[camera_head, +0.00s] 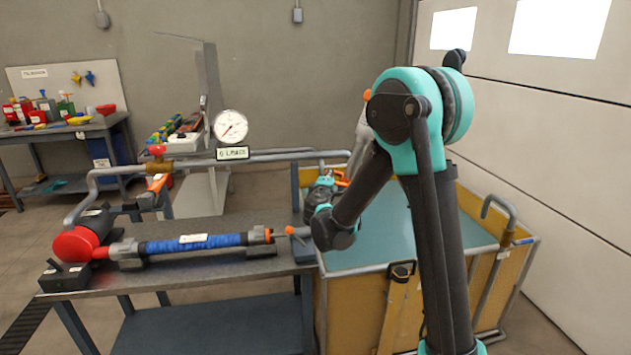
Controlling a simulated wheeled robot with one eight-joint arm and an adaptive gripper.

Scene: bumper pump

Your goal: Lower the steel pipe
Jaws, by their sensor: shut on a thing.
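A grey steel pipe (270,157) runs level above the bench. At its left it bends down toward a red round fitting (75,244). Its right end turns down beside my gripper (338,178). The fingertips are small and partly hidden, so the exact contact is unclear. A brass valve with a red knob (158,151) sits on the pipe. A round dial gauge (230,126) stands above it.
A blue-wrapped bar (205,242) lies in supports on the grey bench (210,275). Another bench (75,127) is at the back left.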

